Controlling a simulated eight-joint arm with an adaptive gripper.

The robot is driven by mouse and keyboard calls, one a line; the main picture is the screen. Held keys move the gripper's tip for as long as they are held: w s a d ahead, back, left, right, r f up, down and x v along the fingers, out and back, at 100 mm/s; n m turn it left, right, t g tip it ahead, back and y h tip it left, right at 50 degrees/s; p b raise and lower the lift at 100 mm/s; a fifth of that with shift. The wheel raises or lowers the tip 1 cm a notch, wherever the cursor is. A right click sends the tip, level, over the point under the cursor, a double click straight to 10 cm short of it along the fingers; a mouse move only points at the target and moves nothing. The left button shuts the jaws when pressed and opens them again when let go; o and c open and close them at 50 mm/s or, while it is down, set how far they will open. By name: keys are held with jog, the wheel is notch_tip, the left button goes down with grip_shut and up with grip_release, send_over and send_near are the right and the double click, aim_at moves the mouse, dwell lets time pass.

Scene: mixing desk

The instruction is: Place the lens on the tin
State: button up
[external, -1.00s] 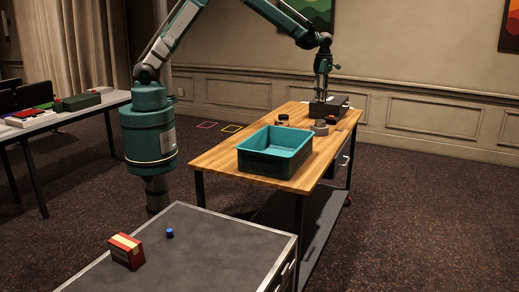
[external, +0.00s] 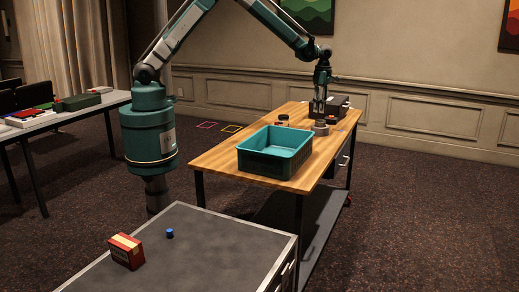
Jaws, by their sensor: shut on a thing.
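My gripper (external: 319,113) points down over the wooden desk, with its fingertips at a low grey round thing (external: 321,129). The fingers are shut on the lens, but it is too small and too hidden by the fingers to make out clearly. I cannot tell whether the grey round thing is the lens itself or the tin beneath it. A small jar-like thing with a dark lid (external: 283,118) stands to the left of my gripper, behind the bin; I cannot tell whether it is the tin.
A teal bin (external: 264,161) stands on the near part of the wooden desk (external: 222,150). A dark box (external: 338,104) lies behind my gripper. A red box (external: 126,252) and a blue cap (external: 170,233) are on the grey table in front. The desk's left side is clear.

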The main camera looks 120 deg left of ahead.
jog(key=shift+f, duration=1.8)
jog(key=shift+f, duration=0.15)
jog(key=o, duration=1.1)
jog(key=shift+r, duration=0.2)
notch_tip(320, 180, up, 12)
jog(key=shift+d, duration=0.1)
